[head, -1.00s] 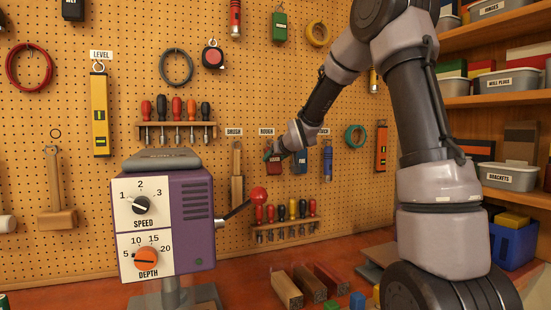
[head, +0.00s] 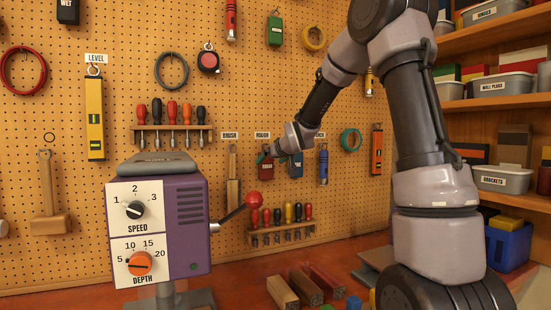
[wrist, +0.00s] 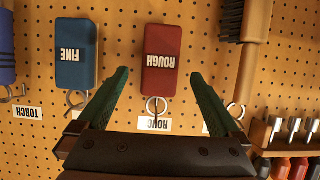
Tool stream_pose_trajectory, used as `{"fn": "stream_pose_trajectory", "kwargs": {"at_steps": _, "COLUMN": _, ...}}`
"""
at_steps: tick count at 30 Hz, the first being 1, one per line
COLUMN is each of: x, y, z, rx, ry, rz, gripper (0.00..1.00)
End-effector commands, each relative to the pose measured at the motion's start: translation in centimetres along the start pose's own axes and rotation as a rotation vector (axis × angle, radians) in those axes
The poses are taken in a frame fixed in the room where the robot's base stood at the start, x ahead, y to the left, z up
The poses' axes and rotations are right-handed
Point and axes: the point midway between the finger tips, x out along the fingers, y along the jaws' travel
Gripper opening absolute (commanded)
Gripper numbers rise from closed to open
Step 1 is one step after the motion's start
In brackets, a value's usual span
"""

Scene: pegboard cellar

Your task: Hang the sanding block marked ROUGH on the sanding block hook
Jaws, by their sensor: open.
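The red sanding block marked ROUGH (wrist: 162,62) hangs flat near the pegboard, its ring (wrist: 156,106) at the hook by the ROUGH label (wrist: 154,124). Whether the ring is fully around the hook is hard to tell. The wrist view is upside down. The block also shows in the head view (head: 266,170). My gripper (wrist: 158,76) is open, its green fingers on either side of the block's ring end with clear gaps. In the head view, my gripper (head: 272,152) is at the block's upper end and partly covers it.
The blue FINE block (wrist: 76,54) hangs beside it, and a brush (wrist: 242,45) hangs on the other side. A screwdriver rack (head: 282,237) is below. The purple machine (head: 160,230) with its red-knobbed lever (head: 252,200) stands in front at left. Wood pieces lie on the bench.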

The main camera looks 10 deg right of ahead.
Motion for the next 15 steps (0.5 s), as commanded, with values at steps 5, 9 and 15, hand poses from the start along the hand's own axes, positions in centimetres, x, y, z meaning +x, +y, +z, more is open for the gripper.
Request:
{"fn": "stream_pose_trajectory", "kwargs": {"at_steps": 5, "x": -3.6, "y": 0.1, "z": -0.2, "rx": -0.002, "ry": 0.004, "rz": 0.002, "gripper": 1.00}}
{"fn": "stream_pose_trajectory", "kwargs": {"at_steps": 9, "x": -6.5, "y": 0.1, "z": -0.1, "rx": -0.003, "ry": 0.003, "rz": 0.003, "gripper": 1.00}}
{"fn": "stream_pose_trajectory", "kwargs": {"at_steps": 15, "x": -9.0, "y": 0.0, "z": -0.1, "rx": -0.003, "ry": 0.002, "rz": 0.001, "gripper": 1.00}}
